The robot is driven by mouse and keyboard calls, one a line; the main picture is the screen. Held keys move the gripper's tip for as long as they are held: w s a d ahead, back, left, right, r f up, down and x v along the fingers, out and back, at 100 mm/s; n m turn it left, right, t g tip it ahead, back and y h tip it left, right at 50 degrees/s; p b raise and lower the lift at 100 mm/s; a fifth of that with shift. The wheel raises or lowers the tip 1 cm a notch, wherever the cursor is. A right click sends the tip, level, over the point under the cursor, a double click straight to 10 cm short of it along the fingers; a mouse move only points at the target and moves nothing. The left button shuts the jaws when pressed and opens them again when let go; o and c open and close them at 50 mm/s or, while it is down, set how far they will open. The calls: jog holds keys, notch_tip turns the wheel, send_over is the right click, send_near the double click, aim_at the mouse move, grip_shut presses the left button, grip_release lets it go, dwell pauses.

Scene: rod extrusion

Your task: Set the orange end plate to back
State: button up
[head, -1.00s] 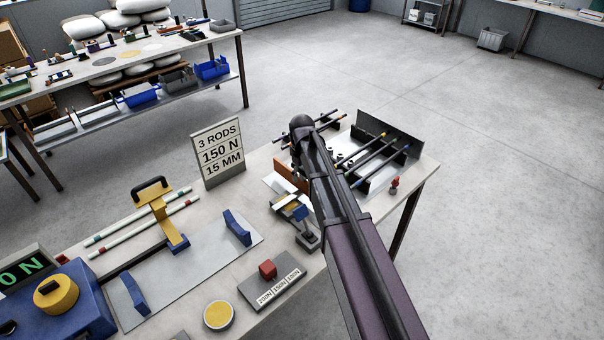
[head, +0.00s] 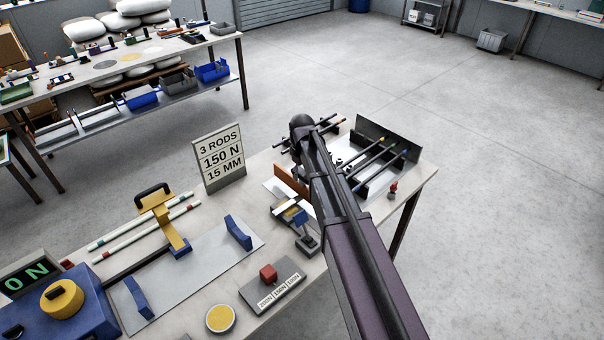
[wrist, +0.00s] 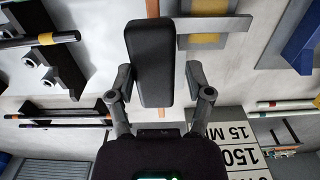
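The orange end plate (head: 291,181) stands on the bench in the head view, partly hidden behind my arm. In the wrist view it is a thin orange strip (wrist: 152,8) running under a black block (wrist: 150,60), which looks like its handle. My gripper (wrist: 158,75) has its two fingers apart, one on each side of this block. A clear gap shows on the right side and a very narrow one on the left; contact on the left cannot be told. In the head view my gripper is hidden by the arm.
A rack with dark rods (head: 380,160) stands right of my arm. A sign reading 3 RODS, 150 N, 15 MM (head: 219,158) stands to the left. A yellow piece with a black handle (head: 167,225), pale rods and blue supports (head: 238,232) lie further left.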

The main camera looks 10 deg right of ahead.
notch_tip(320, 180, up, 13)
jog(key=p, duration=1.2)
jog(key=shift+p, duration=0.4)
dwell(0.6)
dwell(0.6)
jog(key=s+d+f+m+b, duration=0.2)
jog(key=s+d+m, duration=0.1)
jog(key=s, duration=0.8)
jog(key=s+d+f+m+b, duration=0.3)
jog(key=s+d+m, duration=0.1)
jog(key=s, duration=0.8)
jog(key=shift+d, duration=0.55)
